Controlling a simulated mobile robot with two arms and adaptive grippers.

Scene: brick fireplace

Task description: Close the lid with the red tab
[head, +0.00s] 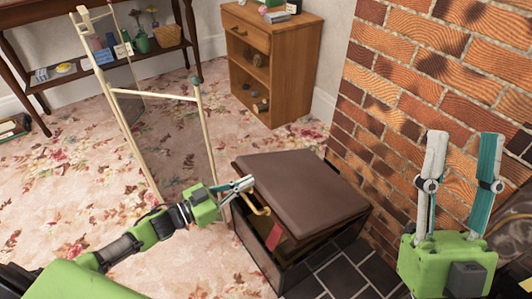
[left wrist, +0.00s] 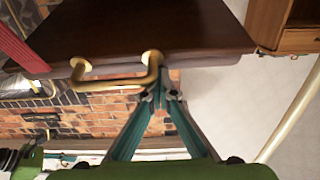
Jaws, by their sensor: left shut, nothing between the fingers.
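A dark box with a brown lid (head: 300,190) stands on the floor by the brick wall. The red tab (head: 274,237) hangs at the lid's front edge; a red strip also shows in the left wrist view (left wrist: 22,42). A brass handle (head: 258,208) sits on the front, and it shows large in the left wrist view (left wrist: 112,80). My left gripper (head: 250,182) is shut and empty, its tips close to the handle; I cannot tell whether they touch it. My right gripper (head: 464,140) is open and empty.
A wooden fire screen (head: 165,130) stands left of the box, near my left arm. The brick wall (head: 430,70) is close on the right. Dark tiles (head: 340,275) lie before the box. A cabinet (head: 285,70) stands behind.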

